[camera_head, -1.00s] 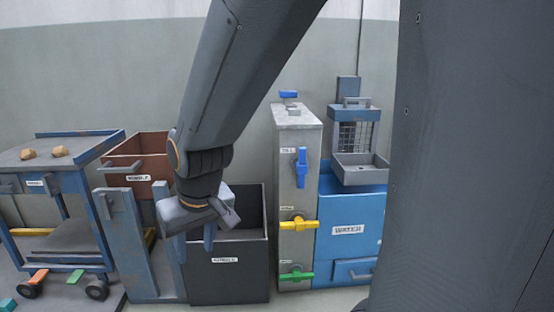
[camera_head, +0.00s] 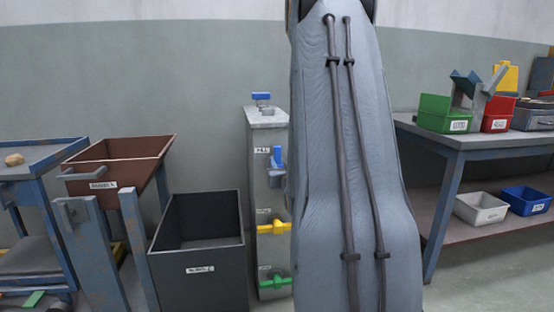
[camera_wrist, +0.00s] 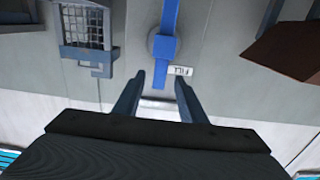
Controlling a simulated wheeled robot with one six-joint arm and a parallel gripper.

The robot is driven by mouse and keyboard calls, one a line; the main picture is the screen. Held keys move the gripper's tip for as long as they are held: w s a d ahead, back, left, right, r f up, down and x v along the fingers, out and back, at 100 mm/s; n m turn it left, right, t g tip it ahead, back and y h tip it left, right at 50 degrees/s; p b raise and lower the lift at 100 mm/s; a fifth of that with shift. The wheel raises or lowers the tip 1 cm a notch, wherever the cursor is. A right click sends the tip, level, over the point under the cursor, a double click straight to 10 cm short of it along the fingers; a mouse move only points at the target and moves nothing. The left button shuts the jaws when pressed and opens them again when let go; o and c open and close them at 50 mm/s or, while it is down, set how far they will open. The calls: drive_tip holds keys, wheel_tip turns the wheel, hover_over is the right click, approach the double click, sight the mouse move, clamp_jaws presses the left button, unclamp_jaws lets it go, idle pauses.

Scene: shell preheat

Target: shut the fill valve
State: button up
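The fill valve is a blue lever (camera_head: 277,155) on the grey panel (camera_head: 268,118), beside a FILL label. In the wrist view, which is upside down, the lever (camera_wrist: 168,18) stands upright on a round grey hub. My gripper (camera_wrist: 159,76) is open, with one finger to either side of the lever's near end in the picture. Nothing is visibly gripped, and I cannot tell if the fingers touch the lever. In the head view my arm hides the panel's right side and most of my gripper.
A yellow valve (camera_head: 272,228) and a green valve (camera_head: 270,282) sit lower on the panel. A dark bin (camera_head: 198,285) and a brown bin (camera_head: 115,172) stand left. A workbench (camera_head: 450,137) with coloured boxes is at right. The wire basket (camera_wrist: 83,28) shows in the wrist view.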

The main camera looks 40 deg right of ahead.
sight(278, 157)
drive_tip(key=b+x, duration=0.1)
drive_tip(key=x, duration=0.6)
drive_tip(key=shift+w, duration=0.15)
clamp_jaws()
